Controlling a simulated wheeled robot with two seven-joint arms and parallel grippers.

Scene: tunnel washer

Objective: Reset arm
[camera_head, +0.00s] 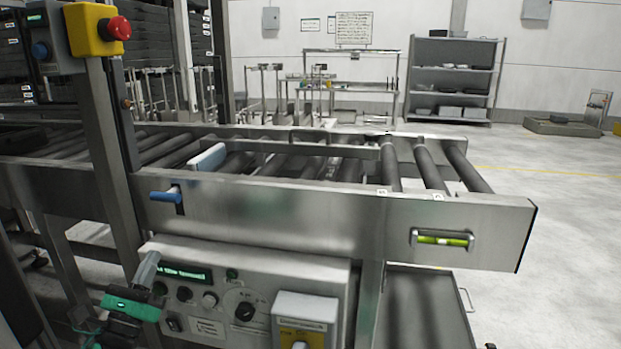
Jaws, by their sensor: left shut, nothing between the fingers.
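My left gripper (147,270) is at the lower left, with grey fingers and green-and-black parts. It is shut and empty, pointing up in front of the left edge of the control panel (225,290). From this view I cannot tell whether it touches the panel. My right gripper is not in view.
A roller conveyor (290,215) with a steel side rail crosses above the panel. A blue handle (165,196) sticks out of the rail. A red emergency button (117,28) sits on a post at the upper left. Open floor (575,250) lies to the right.

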